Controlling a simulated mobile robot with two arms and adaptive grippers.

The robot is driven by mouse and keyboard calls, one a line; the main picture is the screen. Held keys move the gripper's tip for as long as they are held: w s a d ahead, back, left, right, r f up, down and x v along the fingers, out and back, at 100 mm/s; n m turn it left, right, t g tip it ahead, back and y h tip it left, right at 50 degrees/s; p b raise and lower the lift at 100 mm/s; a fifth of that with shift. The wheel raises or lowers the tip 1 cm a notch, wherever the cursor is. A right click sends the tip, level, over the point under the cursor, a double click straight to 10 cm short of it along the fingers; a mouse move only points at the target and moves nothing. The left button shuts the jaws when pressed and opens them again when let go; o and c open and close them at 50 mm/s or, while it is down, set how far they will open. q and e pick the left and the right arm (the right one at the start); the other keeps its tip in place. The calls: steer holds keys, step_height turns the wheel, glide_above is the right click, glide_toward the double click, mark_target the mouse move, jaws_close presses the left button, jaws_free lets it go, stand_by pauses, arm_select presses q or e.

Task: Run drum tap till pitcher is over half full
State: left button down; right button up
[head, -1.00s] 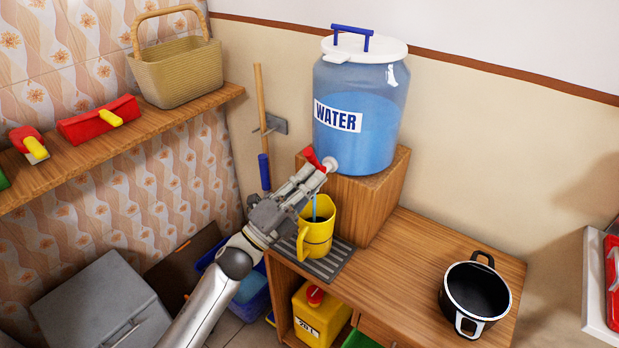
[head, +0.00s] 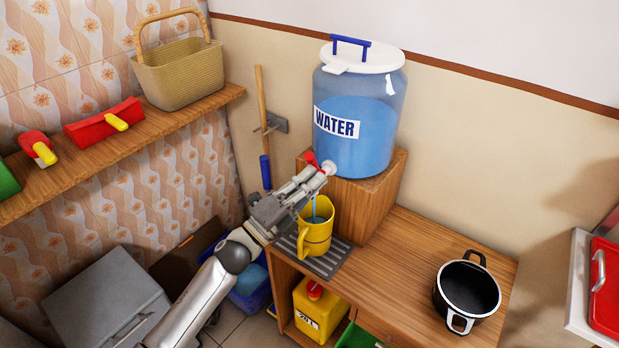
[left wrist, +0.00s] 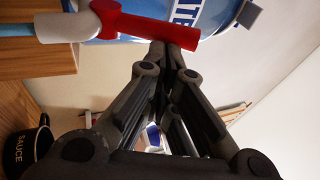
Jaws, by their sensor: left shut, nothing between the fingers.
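The clear blue drum (head: 380,130), labelled WATER, stands on a wooden block with its white-and-red tap (head: 312,160) at the front. A blue stream of water runs from the tap into the yellow pitcher (head: 318,238). The pitcher stands upright on a dark slatted drip tray (head: 327,264), and bluish water shows inside it; its exact level is hard to tell. My left gripper (head: 320,181) is shut and empty just beside the tap. In the left wrist view, its closed fingertips (left wrist: 172,50) are at the red tap handle (left wrist: 150,27). My right gripper is not in view.
A black pot (head: 468,290) stands on the wooden counter (head: 410,250) to the right. A yellow jerrycan (head: 318,310) sits underneath. A shelf (head: 100,150) at the left holds a basket (head: 180,75). The counter between drip tray and pot is clear.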

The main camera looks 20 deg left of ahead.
arm_select(q)
steer(key=p, duration=0.2)
steer(key=w+r+g+y+p, duration=0.1)
steer(key=p, duration=0.1)
steer(key=shift+d+r+n, duration=0.1)
steer(key=shift+r+n, duration=0.15)
steer(key=shift+n, duration=0.05)
steer(key=shift+w+d+r, duration=0.1)
steer(key=shift+w+r, duration=0.15)
steer(key=shift+w, duration=0.1)
stand_by(0.4)
